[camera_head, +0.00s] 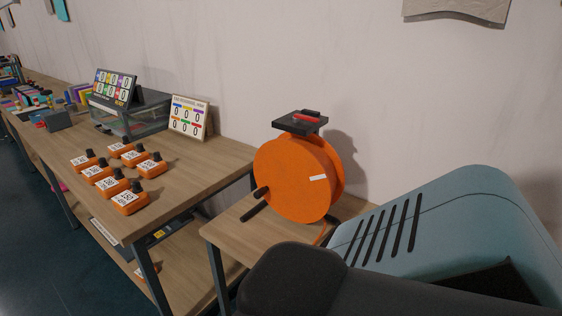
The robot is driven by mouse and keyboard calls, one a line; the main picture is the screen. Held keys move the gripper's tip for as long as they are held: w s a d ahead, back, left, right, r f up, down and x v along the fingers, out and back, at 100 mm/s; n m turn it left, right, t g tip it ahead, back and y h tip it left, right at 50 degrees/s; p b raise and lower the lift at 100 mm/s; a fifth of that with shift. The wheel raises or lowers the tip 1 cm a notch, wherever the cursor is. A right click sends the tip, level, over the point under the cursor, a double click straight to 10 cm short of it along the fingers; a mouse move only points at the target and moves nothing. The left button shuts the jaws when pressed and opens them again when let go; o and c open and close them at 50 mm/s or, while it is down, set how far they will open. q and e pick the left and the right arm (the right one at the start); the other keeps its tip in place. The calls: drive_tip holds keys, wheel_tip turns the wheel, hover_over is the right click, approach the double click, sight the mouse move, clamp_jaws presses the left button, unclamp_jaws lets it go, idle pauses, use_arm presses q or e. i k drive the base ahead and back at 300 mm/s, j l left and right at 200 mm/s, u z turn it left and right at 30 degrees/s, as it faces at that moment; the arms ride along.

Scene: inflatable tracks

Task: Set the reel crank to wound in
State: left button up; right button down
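An orange reel (292,180) stands upright on a small wooden table (230,233) against the wall. A black block with a red bar (304,122) sits on top of it. A short dark peg (262,193) sticks out at the drum's lower left; it may be the crank handle. A dark bar (253,212) just below it looks like part of the stand. I cannot tell the crank's setting. Neither gripper is in view.
A long wooden workbench (195,190) runs left of the reel, with several orange labelled devices (110,185), a score card (189,117) and a display board (112,89) on a clear box. A close teal and dark grey body hides the lower right. Dark floor is open at left.

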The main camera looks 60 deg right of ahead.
sight(300, 177)
drive_tip(key=z, duration=1.4)
drive_tip(key=i+j+z, duration=0.1)
drive_tip(key=z, duration=0.25)
drive_tip(key=j+z, duration=0.4)
drive_tip(key=i+j+z, duration=0.1)
drive_tip(key=z, duration=0.25)
drive_tip(key=j+z, duration=0.35)
drive_tip(key=k+j+z, duration=0.1)
drive_tip(key=j+z, duration=0.25)
drive_tip(key=j, duration=0.15)
drive_tip(key=j+z, duration=0.15)
drive_tip(key=j, duration=0.15)
drive_tip(key=k+j+z, duration=0.1)
drive_tip(key=j, duration=0.2)
drive_tip(key=k+j+z, duration=0.15)
drive_tip(key=j, duration=0.15)
drive_tip(key=k+j, duration=0.15)
drive_tip(key=j, duration=0.2)
drive_tip(key=k+j, duration=0.1)
drive_tip(key=j, duration=0.25)
drive_tip(key=k+j, duration=0.15)
drive_tip(key=j, duration=0.25)
drive_tip(key=k+j+z, duration=0.1)
drive_tip(key=j, duration=0.25)
drive_tip(key=k+j, duration=0.15)
drive_tip(key=j, duration=0.2)
